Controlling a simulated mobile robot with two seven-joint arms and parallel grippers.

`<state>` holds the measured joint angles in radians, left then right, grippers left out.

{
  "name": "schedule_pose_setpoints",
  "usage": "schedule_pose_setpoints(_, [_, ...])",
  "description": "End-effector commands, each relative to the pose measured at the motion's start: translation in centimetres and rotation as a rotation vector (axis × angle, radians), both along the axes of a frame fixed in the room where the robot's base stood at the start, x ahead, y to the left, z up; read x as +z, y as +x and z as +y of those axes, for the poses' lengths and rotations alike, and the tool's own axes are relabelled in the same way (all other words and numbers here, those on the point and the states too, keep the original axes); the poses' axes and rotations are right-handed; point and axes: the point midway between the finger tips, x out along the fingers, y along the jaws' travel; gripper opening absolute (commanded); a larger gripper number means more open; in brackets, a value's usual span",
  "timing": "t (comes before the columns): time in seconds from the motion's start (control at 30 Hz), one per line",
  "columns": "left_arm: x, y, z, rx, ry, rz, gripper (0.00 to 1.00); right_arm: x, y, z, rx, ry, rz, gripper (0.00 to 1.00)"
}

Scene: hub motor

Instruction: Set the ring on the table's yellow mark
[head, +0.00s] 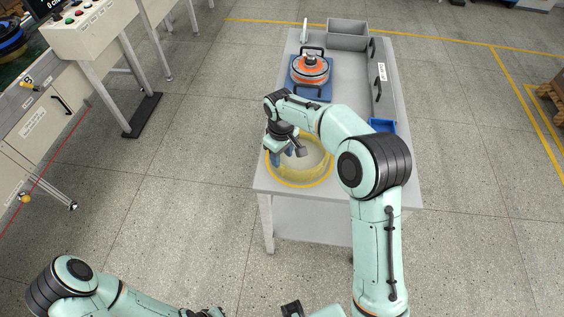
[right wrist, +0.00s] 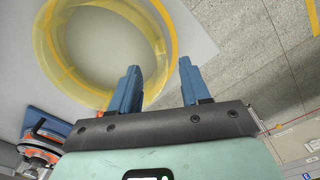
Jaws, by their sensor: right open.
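The ring (head: 322,151) is a pale yellow, see-through hoop lying flat on the near left part of the grey table (head: 343,190). It stands at the round yellow mark (head: 300,185), whose bright line shows around its near side. My right gripper (head: 282,158) is at the ring's left side, fingers down. I cannot tell whether a finger touches the ring.
An orange and silver motor (head: 310,70) sits on a blue base (head: 322,91) farther back on the table. A grey bin (head: 347,36) stands at the far end, and a small blue tray (head: 383,126) lies at the right edge. A workbench (head: 35,120) is at the left.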

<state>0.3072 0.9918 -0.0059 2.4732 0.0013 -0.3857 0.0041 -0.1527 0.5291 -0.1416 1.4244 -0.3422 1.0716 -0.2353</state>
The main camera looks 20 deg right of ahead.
Motion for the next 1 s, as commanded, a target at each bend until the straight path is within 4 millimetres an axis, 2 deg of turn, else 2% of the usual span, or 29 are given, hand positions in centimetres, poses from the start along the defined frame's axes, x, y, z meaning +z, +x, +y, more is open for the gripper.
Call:
schedule_pose_setpoints(0.03, [0.3, 0.2, 0.0, 0.0, 0.0, -0.002, 0.0, 1.4, 0.1, 0.0, 0.0, 0.001, -0.005, 0.47])
schedule_pose_setpoints(0.1, [0.4, 0.3, 0.0, 0.0, 0.0, -0.003, 0.0, 2.7, 0.1, 0.1, 0.001, 0.001, -0.004, 0.47])
schedule_pose_setpoints(0.3, [0.8, 0.5, 0.0, 0.0, 0.0, -0.006, 0.0, 5.2, 0.0, 0.1, 0.001, 0.0, -0.001, 0.47])
schedule_pose_setpoints(0.47, [0.8, 0.6, 0.0, 0.0, 0.0, -0.007, 0.0, 5.7, -0.1, 0.1, 0.001, 0.001, 0.001, 0.47])
schedule_pose_setpoints(1.0, [0.8, 0.5, 0.0, 0.0, 0.0, -0.007, 0.0, 5.7, -0.1, 0.1, 0.0, 0.0, 0.001, 0.47])
